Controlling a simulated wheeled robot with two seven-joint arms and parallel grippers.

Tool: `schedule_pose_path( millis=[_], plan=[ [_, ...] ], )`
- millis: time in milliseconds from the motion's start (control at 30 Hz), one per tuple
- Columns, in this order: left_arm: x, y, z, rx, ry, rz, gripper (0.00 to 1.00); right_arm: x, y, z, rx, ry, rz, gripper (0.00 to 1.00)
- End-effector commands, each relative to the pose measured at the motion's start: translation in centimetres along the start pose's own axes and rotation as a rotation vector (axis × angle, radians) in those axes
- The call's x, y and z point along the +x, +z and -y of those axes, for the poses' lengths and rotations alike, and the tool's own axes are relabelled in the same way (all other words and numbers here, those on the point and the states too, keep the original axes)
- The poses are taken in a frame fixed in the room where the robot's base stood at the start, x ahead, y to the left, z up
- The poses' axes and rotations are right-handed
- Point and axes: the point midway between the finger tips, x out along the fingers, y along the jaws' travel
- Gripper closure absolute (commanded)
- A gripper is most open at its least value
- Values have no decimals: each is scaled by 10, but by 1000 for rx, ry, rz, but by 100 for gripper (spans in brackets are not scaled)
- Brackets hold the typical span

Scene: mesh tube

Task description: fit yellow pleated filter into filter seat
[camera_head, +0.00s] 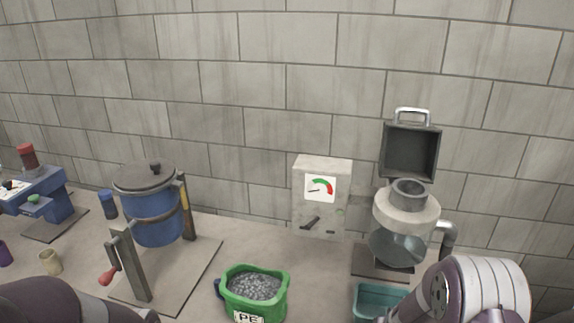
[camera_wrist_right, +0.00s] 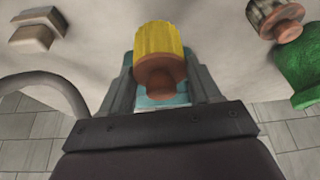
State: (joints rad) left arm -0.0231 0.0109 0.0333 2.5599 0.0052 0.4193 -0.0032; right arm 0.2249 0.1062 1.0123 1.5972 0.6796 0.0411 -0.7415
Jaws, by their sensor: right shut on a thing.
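The yellow pleated filter (camera_wrist_right: 160,40) shows in the right wrist view, with a copper-brown knob (camera_wrist_right: 160,75) at its near end. My right gripper (camera_wrist_right: 161,82) is shut on the filter by this knob, the yellow part pointing away from the wrist. In the head view a grey hopper machine (camera_head: 404,218) stands at the right with a round collar (camera_head: 408,190) on top and a hinged lid (camera_head: 410,150) raised behind it. I cannot tell for sure that the collar is the filter seat. The right gripper and filter are hidden in the head view. My left gripper is out of view.
A teal tray (camera_head: 362,304) and a green tub of grey pellets (camera_head: 252,304) stand at the front. A gauge box (camera_head: 322,170), blue pot (camera_head: 154,215) and blue machine (camera_head: 52,200) line the bench. In the wrist view, a mesh piece with copper knob (camera_wrist_right: 287,31) is at the right.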

Motion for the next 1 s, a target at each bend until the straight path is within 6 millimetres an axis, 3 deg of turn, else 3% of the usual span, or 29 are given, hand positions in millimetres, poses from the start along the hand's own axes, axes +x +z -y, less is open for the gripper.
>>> schedule_pose_path(
  millis=[100,367,600,1000],
  plan=[
    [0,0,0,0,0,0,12,3,8,35,-64,-26,0,68],
    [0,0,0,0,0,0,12,7,20,86,-154,-63,1,68],
    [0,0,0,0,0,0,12,7,18,78,-148,-37,7,68],
    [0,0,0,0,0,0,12,7,19,82,-146,-60,2,68]
  ],
)
